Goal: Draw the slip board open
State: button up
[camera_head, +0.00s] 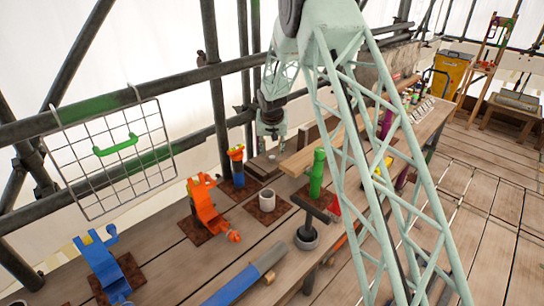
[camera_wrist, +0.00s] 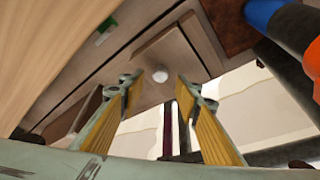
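In the wrist view, a small pale round knob (camera_wrist: 160,74) sits on a brown wooden board (camera_wrist: 178,50), which I take to be the slip board. My gripper (camera_wrist: 157,86) is open, with its yellow-padded fingers on either side of the knob and a gap to it on both sides. In the head view, my gripper (camera_head: 271,133) hangs over the back of the workbench, just above a small flat wooden piece (camera_head: 263,165). The knob cannot be made out in the head view. How far the fingertips are from the board is unclear.
On the bench stand an orange and blue figure (camera_head: 237,166), a green figure (camera_head: 316,174), an orange figure (camera_head: 206,207), a pale cup (camera_head: 266,200) and a mallet (camera_head: 310,212). A long plank (camera_head: 325,146) lies right of my gripper. Scaffold rails and a wire rack (camera_head: 112,158) are at the left.

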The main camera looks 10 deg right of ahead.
aim_at(272, 157)
jog(key=shift+x, duration=2)
jog(key=shift+c, duration=0.4)
grip_shut()
